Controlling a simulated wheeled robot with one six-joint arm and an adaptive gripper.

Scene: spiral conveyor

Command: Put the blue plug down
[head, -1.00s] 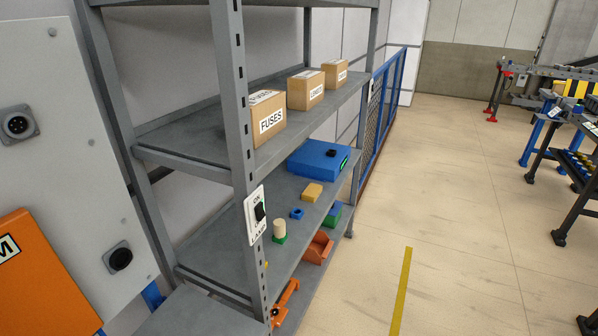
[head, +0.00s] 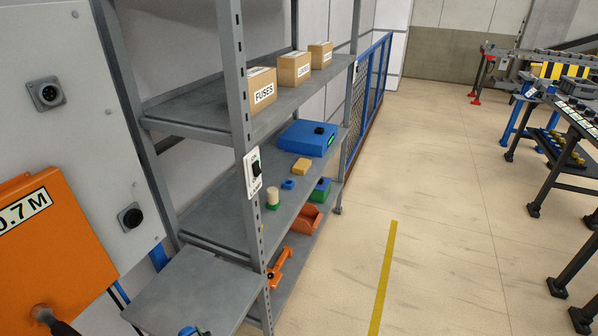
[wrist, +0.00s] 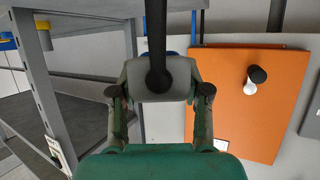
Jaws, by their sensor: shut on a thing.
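My gripper (wrist: 160,95) shows in the wrist view with its two fingers closed on the sides of a grey plug body (wrist: 135,82). A thick black cable runs up from the body, and a small blue edge (wrist: 173,53) shows behind it. I take this to be the blue plug; most of its blue part is hidden. In the head view a small blue shape (head: 188,330) shows at the bottom edge, over the grey side table (head: 200,284). It is cut off, so I cannot tell whether it is the plug or whether it touches the table.
A grey shelf unit (head: 238,112) holds fuse boxes (head: 262,91), a blue case (head: 305,138) and small parts. A grey panel with sockets (head: 46,94) and an orange cabinet (head: 60,252) stand at left. Open floor with a yellow line (head: 385,270) lies at right.

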